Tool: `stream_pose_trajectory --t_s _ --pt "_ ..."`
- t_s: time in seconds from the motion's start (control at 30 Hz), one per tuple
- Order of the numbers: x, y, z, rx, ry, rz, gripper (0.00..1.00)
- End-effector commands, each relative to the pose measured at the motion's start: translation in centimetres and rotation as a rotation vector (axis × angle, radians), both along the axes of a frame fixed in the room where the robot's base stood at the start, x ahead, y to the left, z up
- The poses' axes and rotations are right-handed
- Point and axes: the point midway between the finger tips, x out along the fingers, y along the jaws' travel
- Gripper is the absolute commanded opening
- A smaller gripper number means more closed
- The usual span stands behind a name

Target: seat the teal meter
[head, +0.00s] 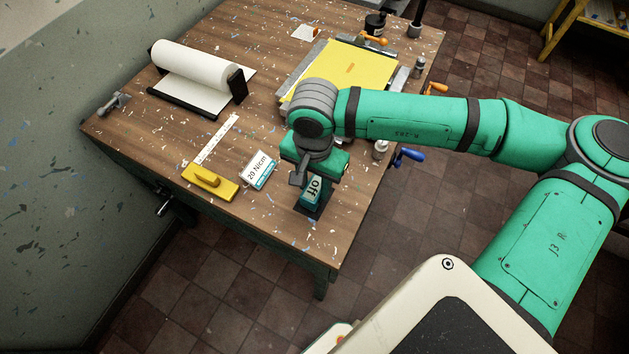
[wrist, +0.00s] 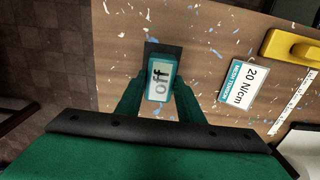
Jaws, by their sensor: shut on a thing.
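The teal meter (head: 313,190) has a pale display reading "off". It is at the front edge area of the wooden table (head: 330,240), directly below my wrist. In the wrist view the meter (wrist: 162,78) sits between the two green fingers of my gripper (wrist: 158,92), which is shut on its sides. A dark flat piece (wrist: 163,47) shows around the meter's far end. I cannot tell whether the meter rests in it or hangs just above it. My gripper (head: 312,176) partly hides the meter's upper end in the head view.
A card reading "20 N/cm" (head: 259,170) lies left of the meter, then a yellow squeegee (head: 209,183) and a white strip (head: 217,139). A paper roll (head: 197,67) and a yellow screen (head: 347,68) lie farther back. The table edge is close to the meter.

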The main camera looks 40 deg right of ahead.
Motion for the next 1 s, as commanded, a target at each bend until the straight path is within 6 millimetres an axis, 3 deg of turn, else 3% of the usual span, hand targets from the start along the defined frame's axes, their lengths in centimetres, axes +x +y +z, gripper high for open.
stream_pose_trajectory --t_s 0.43,0.47,0.53,0.87,1.0 --pt "0.0 -0.1 -0.4 -0.001 0.000 -0.002 0.08" --pt "0.0 -0.1 -0.4 -0.001 0.000 -0.002 0.36" --pt "0.0 0.0 -0.4 -0.001 0.000 -0.002 0.53" --pt "0.0 -0.1 -0.2 -0.001 0.000 -0.002 0.56" --pt "0.0 -0.1 0.9 -0.001 -0.002 -0.002 0.56"
